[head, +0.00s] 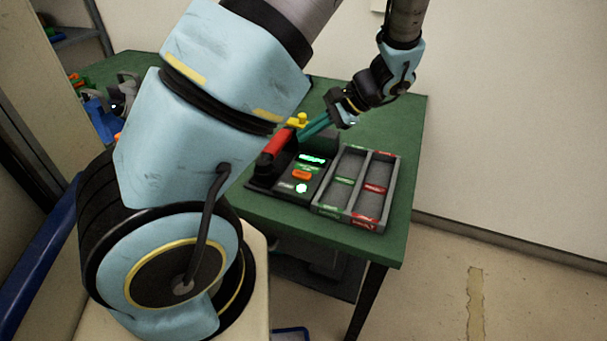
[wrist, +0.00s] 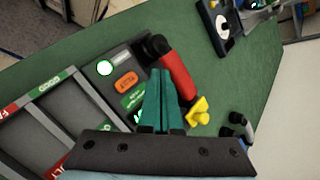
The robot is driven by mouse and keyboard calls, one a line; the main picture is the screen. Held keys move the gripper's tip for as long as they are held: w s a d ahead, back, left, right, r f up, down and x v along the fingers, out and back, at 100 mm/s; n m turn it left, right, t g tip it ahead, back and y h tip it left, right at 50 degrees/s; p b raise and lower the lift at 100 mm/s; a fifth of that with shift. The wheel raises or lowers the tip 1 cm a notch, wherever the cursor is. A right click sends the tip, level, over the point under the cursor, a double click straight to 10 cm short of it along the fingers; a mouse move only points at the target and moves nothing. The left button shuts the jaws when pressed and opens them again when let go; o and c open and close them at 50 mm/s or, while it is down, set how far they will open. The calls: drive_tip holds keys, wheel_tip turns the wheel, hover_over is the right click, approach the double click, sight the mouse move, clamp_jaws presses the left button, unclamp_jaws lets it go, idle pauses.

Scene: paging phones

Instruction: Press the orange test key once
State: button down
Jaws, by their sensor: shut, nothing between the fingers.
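The red handset (head: 277,143) lies along the side of the base. My gripper (head: 305,132) has its teal fingers shut with nothing between them. In the wrist view the gripper (wrist: 162,75) is over the base near the red handset (wrist: 178,78), apart from the orange key.
A grey divided tray (head: 345,215) with red and green labels stands right of the phone on the green table (head: 395,135). A yellow piece (head: 298,120) is behind the handset. Blue and other items (head: 98,112) are at the table's far left.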

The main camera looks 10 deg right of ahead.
sight(306, 174)
wheel_tip(306, 174, down, 8)
drive_tip(key=b, duration=0.6)
drive_tip(key=shift+a+f, duration=0.1)
drive_tip(key=shift+f+b, duration=0.3)
drive_tip(key=shift+b, duration=0.05)
idle(1.5)
drive_tip(key=shift+f, duration=0.4)
drive_tip(key=shift+f+b, duration=0.35)
drive_tip(key=shift+f, duration=0.1)
idle(0.6)
drive_tip(key=shift+r+p, duration=0.75)
drive_tip(key=shift+r, duration=0.15)
